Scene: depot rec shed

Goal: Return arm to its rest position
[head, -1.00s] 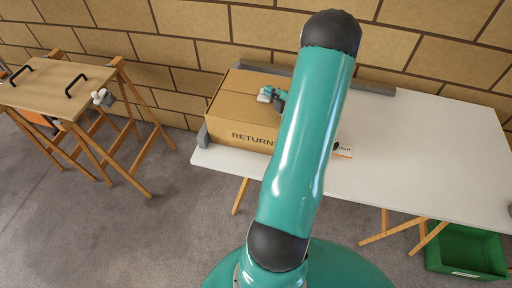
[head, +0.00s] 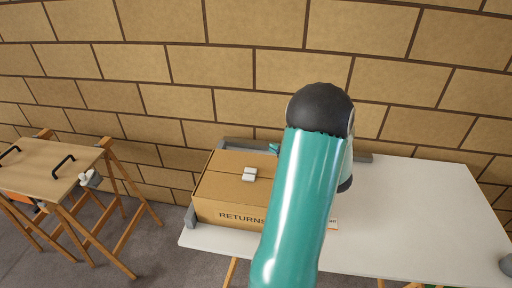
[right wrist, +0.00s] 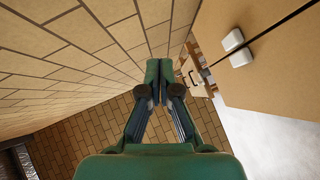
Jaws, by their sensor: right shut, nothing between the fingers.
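My right arm rises through the middle of the head view. Its gripper (head: 274,148) shows only as a small teal part at the back edge of the cardboard box, mostly hidden by the arm. In the right wrist view the right gripper's two dark green fingers (right wrist: 161,70) are together, with nothing between them. The closed box (head: 232,186), marked RETURNS, stands on the white table. In the wrist view the box (right wrist: 275,70) is to the right of the fingers and apart from them. My left gripper is not in view.
The white table (head: 420,220) is mostly bare right of my arm. A white two-part piece (head: 249,174) sits on the box top. Grey rails flank the box. A brick wall (head: 200,60) stands behind. A wooden trestle table (head: 40,170) with black handles is at the left.

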